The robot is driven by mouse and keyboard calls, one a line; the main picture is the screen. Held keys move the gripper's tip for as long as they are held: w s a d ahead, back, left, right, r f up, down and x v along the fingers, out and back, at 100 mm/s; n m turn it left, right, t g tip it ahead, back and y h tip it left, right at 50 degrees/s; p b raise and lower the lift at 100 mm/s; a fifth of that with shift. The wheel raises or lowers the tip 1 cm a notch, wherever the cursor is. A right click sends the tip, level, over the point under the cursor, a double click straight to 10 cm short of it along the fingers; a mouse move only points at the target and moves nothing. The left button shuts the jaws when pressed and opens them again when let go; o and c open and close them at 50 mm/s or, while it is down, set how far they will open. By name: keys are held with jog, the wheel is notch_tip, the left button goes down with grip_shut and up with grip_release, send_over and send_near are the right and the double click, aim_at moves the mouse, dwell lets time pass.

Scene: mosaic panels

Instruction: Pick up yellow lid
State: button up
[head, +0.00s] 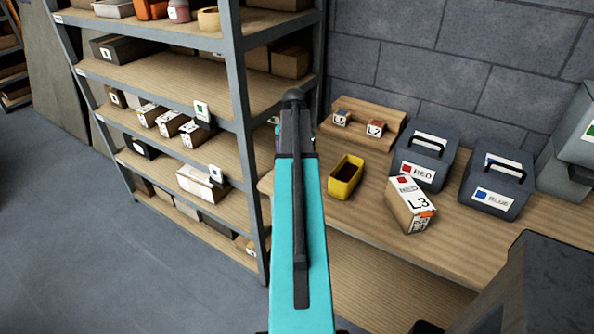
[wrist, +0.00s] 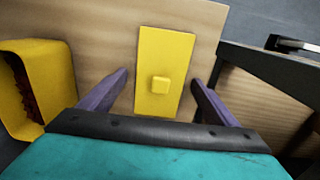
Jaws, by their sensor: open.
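The yellow lid (wrist: 165,55) is a flat rectangle with a small square knob (wrist: 160,84) near its middle. It lies on the wooden table in the wrist view. My gripper (wrist: 160,80) is open, with one dark finger to each side of the lid's near part. I cannot tell how high the fingers are above the table. In the head view my arm hides the lid and the gripper. A yellow open bin (head: 346,177) with dark contents stands on the table; it also shows at the left of the wrist view (wrist: 50,75).
A metal shelf (head: 236,110) stands just left of the table; its dark frame (wrist: 250,62) is close on the right in the wrist view.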

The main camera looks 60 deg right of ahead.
dwell(0.4)
jog(key=c, duration=1.1)
jog(key=shift+r, duration=0.1)
jog(key=shift+r+p, duration=1.4)
jog(key=shift+r, duration=0.3)
jog(key=s+a+p, duration=0.1)
jog(key=s+a, duration=0.1)
jog(key=a, duration=0.2)
jog(key=s+a+r+p, duration=0.1)
jog(key=s+a, duration=0.2)
jog(key=a, duration=0.2)
jog(key=s+a+p, duration=0.1)
jog(key=s+a, duration=0.2)
jog(key=a, duration=0.2)
jog(key=shift+r+p, duration=0.2)
jog(key=shift+p, duration=0.2)
jog(key=shift+d, duration=0.1)
